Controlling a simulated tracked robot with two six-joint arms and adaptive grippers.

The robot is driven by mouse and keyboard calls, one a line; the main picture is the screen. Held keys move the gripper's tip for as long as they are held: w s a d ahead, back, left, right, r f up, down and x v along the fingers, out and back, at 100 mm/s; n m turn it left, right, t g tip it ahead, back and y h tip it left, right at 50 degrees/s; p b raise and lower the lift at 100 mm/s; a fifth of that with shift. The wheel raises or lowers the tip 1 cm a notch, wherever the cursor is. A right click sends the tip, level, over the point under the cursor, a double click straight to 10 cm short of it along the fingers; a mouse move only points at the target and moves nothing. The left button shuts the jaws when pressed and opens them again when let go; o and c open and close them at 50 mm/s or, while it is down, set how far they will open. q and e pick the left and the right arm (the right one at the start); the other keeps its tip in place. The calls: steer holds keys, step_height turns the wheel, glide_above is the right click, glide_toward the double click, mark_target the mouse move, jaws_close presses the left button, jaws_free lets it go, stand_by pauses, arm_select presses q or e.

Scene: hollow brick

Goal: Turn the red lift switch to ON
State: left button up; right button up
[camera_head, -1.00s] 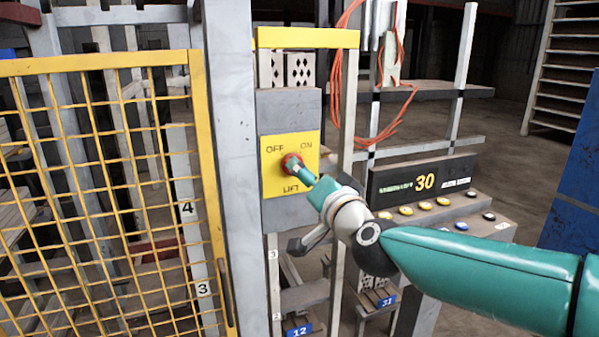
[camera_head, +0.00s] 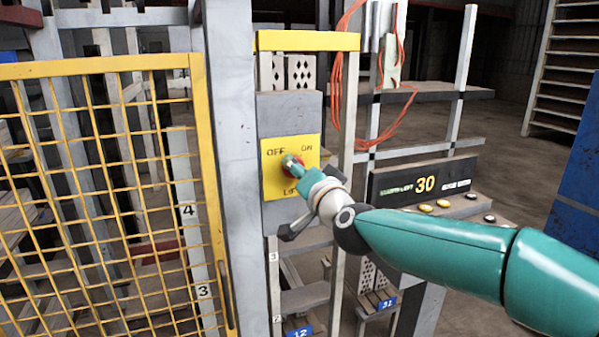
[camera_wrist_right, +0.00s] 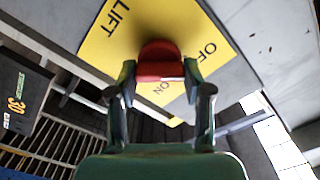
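The red lift switch (camera_wrist_right: 160,54) sits on a yellow plate (camera_head: 271,184) marked OFF, ON and LIFT, fixed to a grey box. In the head view my right gripper (camera_head: 291,163) covers most of the switch, so I cannot tell there which way it points. In the right wrist view the fingers of my right gripper (camera_wrist_right: 160,76) lie close against both sides of the red knob, and the gripper looks shut on it. My left gripper is in neither view.
A yellow mesh gate (camera_head: 206,190) and a grey post (camera_head: 234,150) stand left of the switch. An orange cable (camera_head: 337,80) hangs to its right. A black display (camera_head: 423,180) showing 30 stands above a row of buttons at the right.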

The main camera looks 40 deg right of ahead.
steer(key=shift+c, duration=1)
steer(key=shift+f+m, duration=0.1)
steer(key=shift+m, duration=0.2)
steer(key=shift+w+f+m+b, duration=0.15)
steer(key=shift+m+b, duration=1.2)
steer(key=shift+m, duration=1.6)
steer(key=shift+s+f+m+b, duration=0.15)
steer(key=shift+m+b, duration=1.15)
steer(key=shift+m, duration=1.6)
steer(key=shift+w+f+m+b, duration=0.1)
steer(key=shift+f+m+b, duration=0.15)
steer(key=shift+m+b, duration=1.9)
steer(key=shift+m+p, duration=0.8)
steer(key=shift+m, duration=0.1)
